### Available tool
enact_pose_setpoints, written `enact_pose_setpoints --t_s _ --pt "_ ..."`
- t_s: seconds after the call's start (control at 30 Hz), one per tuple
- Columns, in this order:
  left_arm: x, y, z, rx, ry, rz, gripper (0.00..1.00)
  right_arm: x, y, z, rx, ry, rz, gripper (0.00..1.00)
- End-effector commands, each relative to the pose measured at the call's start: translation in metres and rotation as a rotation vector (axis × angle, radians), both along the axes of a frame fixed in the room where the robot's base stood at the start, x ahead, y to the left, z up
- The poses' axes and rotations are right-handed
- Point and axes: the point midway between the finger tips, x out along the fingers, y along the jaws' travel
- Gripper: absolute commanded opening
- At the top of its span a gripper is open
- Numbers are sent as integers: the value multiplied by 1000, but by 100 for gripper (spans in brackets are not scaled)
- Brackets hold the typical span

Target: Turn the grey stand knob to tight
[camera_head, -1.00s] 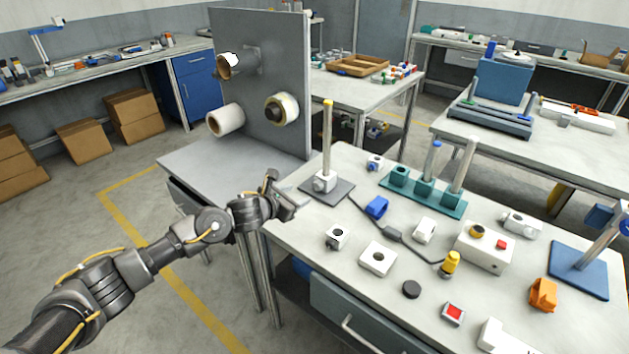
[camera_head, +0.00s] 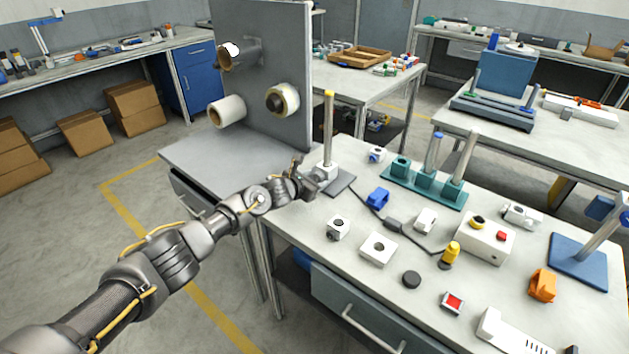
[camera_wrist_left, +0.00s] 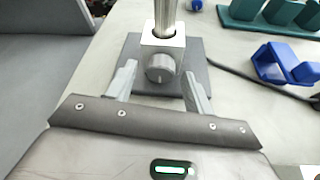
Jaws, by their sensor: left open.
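The grey stand has a dark flat base (camera_head: 342,184), an upright metal post (camera_head: 328,130) with a yellow top, and a light clamp block low on the post. In the left wrist view, a round grey knob (camera_wrist_left: 160,68) sits on the near face of the clamp block (camera_wrist_left: 163,46). My left gripper (camera_head: 318,180) is at the stand's front left. In the wrist view its open fingers (camera_wrist_left: 160,90) stand on either side of the knob, apart from it. In the head view the gripper covers the knob. My right gripper is not in view.
A teal stand (camera_head: 425,183) with posts is behind right. A blue bracket (camera_head: 378,197), a white block (camera_head: 378,248) and a yellow-knobbed cable end (camera_head: 451,252) lie on the table. A grey upright panel (camera_head: 285,60) with rolls stands at the left.

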Motion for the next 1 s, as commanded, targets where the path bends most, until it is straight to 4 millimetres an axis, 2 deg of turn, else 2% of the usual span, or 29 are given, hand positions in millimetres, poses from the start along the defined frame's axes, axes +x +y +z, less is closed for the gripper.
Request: enact_pose_setpoints --t_s 0.23,0.4,0.73,0.87,1.0 --pt "3 -2 -2 1 1 0 52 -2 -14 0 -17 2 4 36" --pt "3 -2 -2 1 1 0 51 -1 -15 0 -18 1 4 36" --pt "3 -2 -2 1 1 0 8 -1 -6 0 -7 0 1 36" --pt "3 -2 -3 19 -14 -1 8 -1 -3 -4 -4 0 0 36" --pt "3 -3 -6 114 -83 -2 8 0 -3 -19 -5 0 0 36"
